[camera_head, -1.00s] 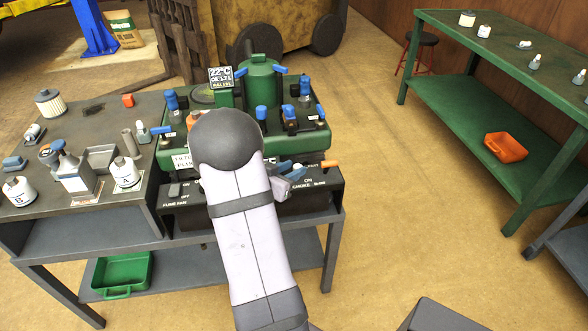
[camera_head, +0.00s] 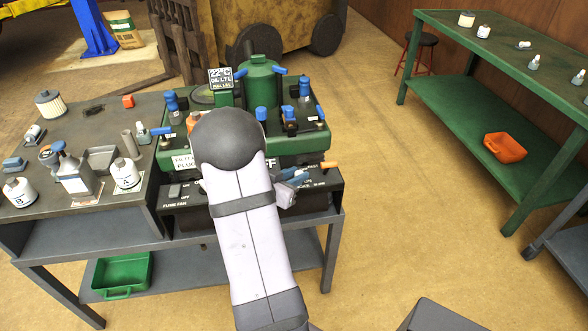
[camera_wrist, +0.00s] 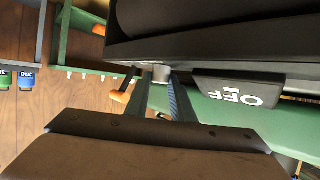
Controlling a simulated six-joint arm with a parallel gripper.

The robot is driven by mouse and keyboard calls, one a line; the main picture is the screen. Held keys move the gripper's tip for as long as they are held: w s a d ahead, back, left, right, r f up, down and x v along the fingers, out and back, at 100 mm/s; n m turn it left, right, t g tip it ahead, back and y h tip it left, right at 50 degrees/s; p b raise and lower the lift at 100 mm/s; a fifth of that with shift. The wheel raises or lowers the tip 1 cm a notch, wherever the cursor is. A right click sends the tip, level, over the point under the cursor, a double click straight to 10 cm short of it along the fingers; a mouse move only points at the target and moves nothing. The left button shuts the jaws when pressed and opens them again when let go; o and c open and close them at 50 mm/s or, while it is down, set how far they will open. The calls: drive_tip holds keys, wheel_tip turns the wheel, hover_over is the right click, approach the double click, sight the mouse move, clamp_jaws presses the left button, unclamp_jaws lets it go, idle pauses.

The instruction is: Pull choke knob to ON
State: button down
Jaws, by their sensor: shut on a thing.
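My gripper (camera_head: 296,175) is at the front right of the black control panel (camera_head: 322,195), just above the choke lettering. In the wrist view its two fingers (camera_wrist: 162,88) are closed around a small pale grey cylindrical knob (camera_wrist: 160,73) at the panel's edge, which I take for the choke knob. In the head view the knob is hidden behind the fingers and wrist. The panel's choke lettering is partly covered. A dark plate marked OFF (camera_wrist: 240,92) is beside the fingers in the wrist view.
An orange-tipped lever (camera_head: 329,164) is close to the right of my gripper; it also shows in the wrist view (camera_wrist: 120,97). The green machine (camera_head: 305,140) rises behind the panel. Bottles and a filter (camera_head: 50,103) stand on the left bench.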

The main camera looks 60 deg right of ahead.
drive_tip(key=shift+s+a+f, duration=0.1)
drive_tip(key=shift+s+a, duration=0.15)
drive_tip(key=c, duration=1.8)
unclamp_jaws()
drive_tip(key=shift+a, duration=0.1)
drive_tip(key=shift+a+r, duration=0.25)
drive_tip(key=v, duration=0.6)
drive_tip(key=shift+a+p, duration=0.35)
drive_tip(key=shift+a, duration=0.05)
drive_tip(key=shift+s+r, duration=0.1)
